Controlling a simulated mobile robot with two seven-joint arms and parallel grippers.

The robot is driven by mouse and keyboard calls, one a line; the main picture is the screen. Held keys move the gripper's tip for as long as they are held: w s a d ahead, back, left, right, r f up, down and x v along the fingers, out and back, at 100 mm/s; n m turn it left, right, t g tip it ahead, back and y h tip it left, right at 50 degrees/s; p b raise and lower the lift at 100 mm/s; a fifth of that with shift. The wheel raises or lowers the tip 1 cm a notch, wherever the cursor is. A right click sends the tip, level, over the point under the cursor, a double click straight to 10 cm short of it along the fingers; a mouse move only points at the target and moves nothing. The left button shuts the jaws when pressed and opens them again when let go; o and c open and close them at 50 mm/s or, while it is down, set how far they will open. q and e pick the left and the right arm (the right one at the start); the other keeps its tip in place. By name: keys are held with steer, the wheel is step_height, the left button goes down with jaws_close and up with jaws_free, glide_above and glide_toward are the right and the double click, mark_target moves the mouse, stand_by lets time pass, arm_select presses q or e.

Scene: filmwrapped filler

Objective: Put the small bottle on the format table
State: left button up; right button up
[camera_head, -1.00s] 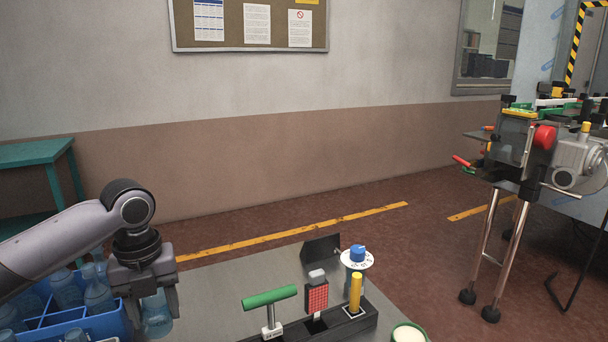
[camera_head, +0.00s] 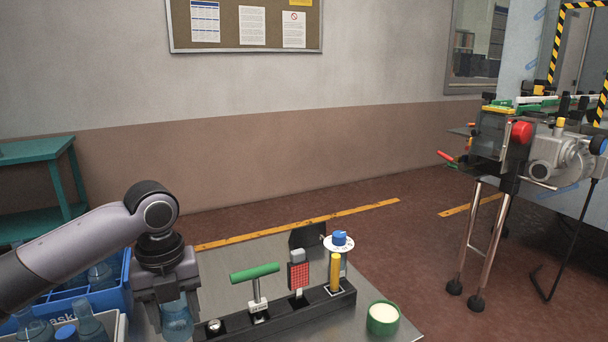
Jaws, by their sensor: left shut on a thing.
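My left gripper (camera_head: 172,312) comes in from the left, pointing down, and is shut on a small translucent blue bottle (camera_head: 178,322). The bottle hangs upright between the fingers, its upper part hidden by them. It shows over the near left part of a grey table (camera_head: 227,262), left of a black holder; I cannot tell whether its base touches anything. My right gripper is not in view.
The black holder (camera_head: 318,307) carries a green T-handle (camera_head: 255,272), a red block (camera_head: 299,273) and a yellow post (camera_head: 335,272). A green tub (camera_head: 382,318) stands right of it. A blue crate (camera_head: 118,292) with bottles is at left. A machine (camera_head: 540,150) stands at right.

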mark_target(182, 324)
arm_select(q)
steer(key=shift+s+n, duration=0.2)
steer(key=shift+n, duration=0.2)
steer(key=n, duration=0.1)
steer(key=s+d+n, duration=0.1)
steer(key=n, duration=0.3)
steer(key=s+d+n, duration=0.1)
steer(key=n, duration=0.1)
steer(key=shift+f, duration=0.15)
steer(key=n, duration=0.2)
steer(key=s+d+n, duration=0.1)
steer(key=n, duration=0.1)
steer(key=s+n, duration=0.1)
steer(key=n, duration=0.1)
steer(key=shift+d+f+n, duration=0.15)
steer(key=shift+d+n, duration=0.15)
steer(key=s+d+n, duration=0.3)
steer(key=s+n, duration=0.2)
steer(key=n, duration=1)
steer(key=w+a+n, duration=0.1)
steer(key=a+n, duration=0.1)
steer(key=a, duration=0.5)
step_height(182, 324, up, 9)
steer(key=p, duration=1.2)
steer(key=shift+a, duration=0.15)
